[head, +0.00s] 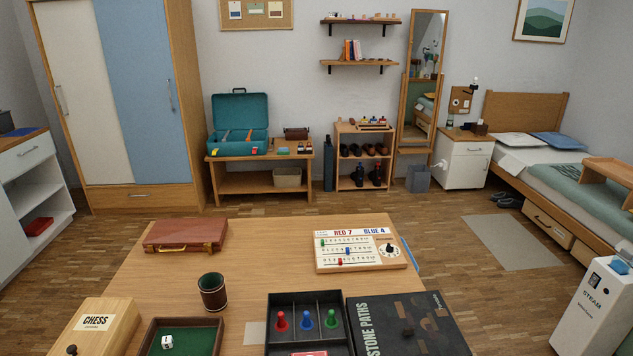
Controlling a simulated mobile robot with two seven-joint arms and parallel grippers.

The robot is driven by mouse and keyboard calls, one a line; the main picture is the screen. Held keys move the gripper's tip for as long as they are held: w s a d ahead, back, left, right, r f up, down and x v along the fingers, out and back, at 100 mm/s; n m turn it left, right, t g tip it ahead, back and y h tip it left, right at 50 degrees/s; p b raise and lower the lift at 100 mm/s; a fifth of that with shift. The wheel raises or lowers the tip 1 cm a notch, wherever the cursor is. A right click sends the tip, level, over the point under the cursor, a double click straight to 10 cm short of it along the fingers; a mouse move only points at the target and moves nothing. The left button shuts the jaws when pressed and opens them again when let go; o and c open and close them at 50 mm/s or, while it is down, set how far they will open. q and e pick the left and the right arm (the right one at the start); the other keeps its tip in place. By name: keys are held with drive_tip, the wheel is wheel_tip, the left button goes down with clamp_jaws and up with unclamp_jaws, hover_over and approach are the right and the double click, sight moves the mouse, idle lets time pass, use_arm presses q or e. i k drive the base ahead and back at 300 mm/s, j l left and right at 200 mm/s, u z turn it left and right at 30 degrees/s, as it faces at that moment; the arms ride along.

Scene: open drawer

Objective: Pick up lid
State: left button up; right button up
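A black box lid (408,328) marked "STONE PATHS" lies on the wooden table at the front right, its lower edge cut off by the picture. A wooden box with a "CHESS" label (94,329) stands at the table's front left. Neither of my grippers is in view.
The table (270,262) also carries a brown case (186,234), a dark dice cup (212,291), a green-lined tray (205,333) with a die and a score board (361,265). The table's middle is clear. A white steam unit (592,310) stands right.

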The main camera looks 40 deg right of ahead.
sight(417, 323)
drive_tip(key=z, duration=1.8)
